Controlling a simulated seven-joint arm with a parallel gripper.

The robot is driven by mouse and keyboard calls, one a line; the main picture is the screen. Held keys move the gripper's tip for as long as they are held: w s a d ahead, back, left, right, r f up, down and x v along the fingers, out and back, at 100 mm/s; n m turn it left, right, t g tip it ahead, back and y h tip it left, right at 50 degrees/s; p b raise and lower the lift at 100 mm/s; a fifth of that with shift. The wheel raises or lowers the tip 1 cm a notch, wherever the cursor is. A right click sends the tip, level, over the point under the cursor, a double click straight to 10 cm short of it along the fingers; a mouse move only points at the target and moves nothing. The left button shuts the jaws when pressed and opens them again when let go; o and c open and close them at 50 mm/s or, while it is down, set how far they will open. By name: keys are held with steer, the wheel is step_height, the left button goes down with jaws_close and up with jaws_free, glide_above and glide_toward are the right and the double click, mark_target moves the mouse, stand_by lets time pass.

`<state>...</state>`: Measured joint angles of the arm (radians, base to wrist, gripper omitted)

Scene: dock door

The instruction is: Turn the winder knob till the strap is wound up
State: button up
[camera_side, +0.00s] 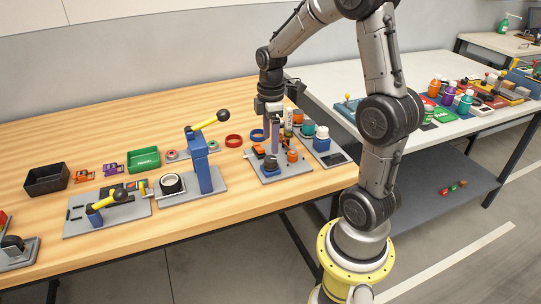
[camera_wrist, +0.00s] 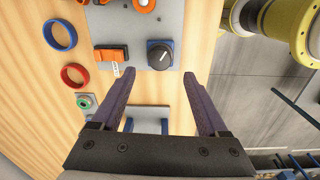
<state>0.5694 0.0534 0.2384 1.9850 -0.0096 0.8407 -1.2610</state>
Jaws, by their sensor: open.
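A black round knob with a white pointer line sits on a blue base on a grey plate. It shows in the wrist view (camera_wrist: 159,55) and in the side view (camera_side: 270,163). My gripper (camera_wrist: 158,74) is open and empty, its two purple fingers pointing toward the plate. In the wrist view the knob lies just beyond the gap between the fingertips. In the side view my gripper (camera_side: 272,146) is above the knob, apart from it. An orange part (camera_wrist: 111,54) with a small white tab is beside the knob; I cannot tell whether this tab is the strap.
The grey plate (camera_wrist: 137,26) also carries other orange parts. A red ring (camera_wrist: 75,76) and a blue ring (camera_wrist: 60,34) lie on the wooden table beside it. A blue lever stand (camera_side: 200,165) with a yellow handle rises to the left in the side view.

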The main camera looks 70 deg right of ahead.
mark_target(271, 159)
step_height(271, 159, down, 7)
steer(key=shift+r, duration=0.2)
jaws_close()
stand_by(0.5)
